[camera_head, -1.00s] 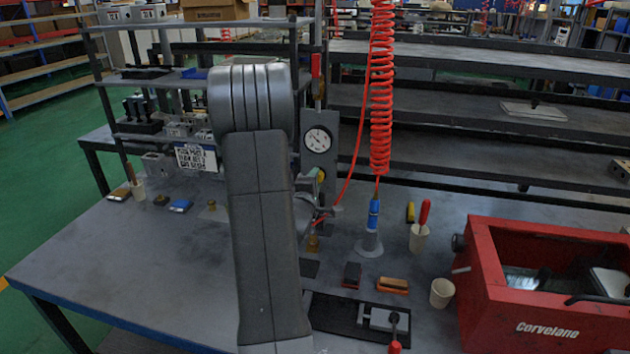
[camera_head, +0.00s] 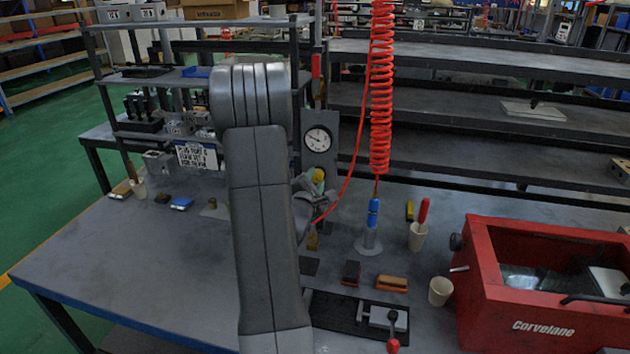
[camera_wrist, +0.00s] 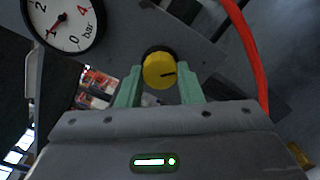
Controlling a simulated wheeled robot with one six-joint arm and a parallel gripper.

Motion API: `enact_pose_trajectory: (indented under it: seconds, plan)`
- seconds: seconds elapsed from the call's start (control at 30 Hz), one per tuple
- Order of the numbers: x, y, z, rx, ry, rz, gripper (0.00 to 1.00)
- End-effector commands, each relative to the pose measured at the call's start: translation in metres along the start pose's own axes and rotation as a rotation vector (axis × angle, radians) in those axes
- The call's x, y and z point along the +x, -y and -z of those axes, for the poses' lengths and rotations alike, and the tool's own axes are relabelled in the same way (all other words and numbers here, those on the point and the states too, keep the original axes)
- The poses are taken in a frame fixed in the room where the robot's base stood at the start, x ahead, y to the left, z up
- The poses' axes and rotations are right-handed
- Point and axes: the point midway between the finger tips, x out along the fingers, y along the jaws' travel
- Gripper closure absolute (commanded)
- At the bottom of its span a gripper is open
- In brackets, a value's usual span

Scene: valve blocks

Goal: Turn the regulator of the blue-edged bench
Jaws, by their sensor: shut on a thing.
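The bench (camera_head: 130,255) has a blue front edge at the left. A grey upright panel at its back carries a round white pressure gauge (camera_head: 317,139); the gauge is cut off at the top left of the wrist view (camera_wrist: 62,20). Below the gauge is the regulator's yellow knob (camera_head: 319,174). In the wrist view the knob (camera_wrist: 158,71) faces me, with a dark mark on its right side. My gripper (camera_wrist: 161,86) is shut on the knob, one green finger on each side. In the head view my arm hides part of the gripper.
A red coiled hose (camera_head: 381,90) hangs right of the panel, and a thin red hose curves past my gripper. A red Corvelane box (camera_head: 545,325) fills the bench's right side. Cups, brushes and a black tray (camera_head: 345,312) lie nearer. The bench's left part is mostly clear.

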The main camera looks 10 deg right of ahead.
Motion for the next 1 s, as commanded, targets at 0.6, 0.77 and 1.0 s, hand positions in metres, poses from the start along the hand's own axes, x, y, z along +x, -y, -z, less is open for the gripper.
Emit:
enact_pose_trajectory:
  seconds: [0.6,0.77,1.0]
  plan:
    - [0.0,0.001,0.0,-0.001,-0.001,0.001,0.45]
    - [-0.001,0.0,0.0,-0.001,0.0,0.0,0.45]
    - [-0.033,0.002,0.002,-0.001,-0.002,-0.001,0.45]
